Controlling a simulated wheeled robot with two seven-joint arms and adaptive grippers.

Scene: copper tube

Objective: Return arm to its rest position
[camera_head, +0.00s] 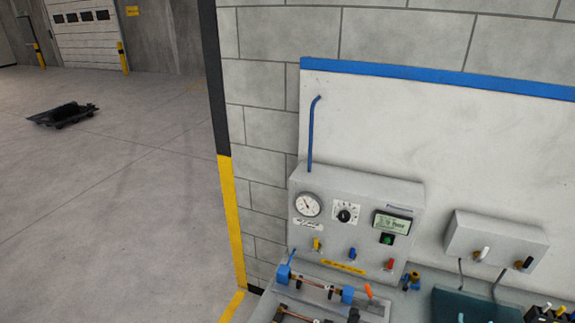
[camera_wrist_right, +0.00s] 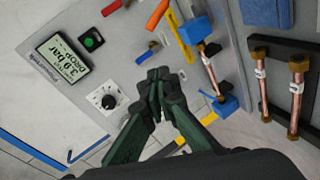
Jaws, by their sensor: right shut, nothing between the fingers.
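My right gripper (camera_wrist_right: 160,76) shows in the right wrist view with its dark green fingers shut and nothing between them. It appears in front of the test panel, near the panel's coloured levers. I cannot make it out clearly in the head view. A copper tube (camera_wrist_right: 209,70) sits between two blue clamp blocks beside the gripper, apart from the fingers. The same copper tube (camera_head: 314,283) lies in the fixture at the bottom of the head view. My left gripper is in neither view.
The grey test panel (camera_head: 325,203) has a gauge, a knob and a lit display. A black rack (camera_wrist_right: 280,47) holds two more copper tubes (camera_wrist_right: 264,92). A small box (camera_head: 494,238) is on the right. Open floor (camera_head: 110,180) lies left of the wall.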

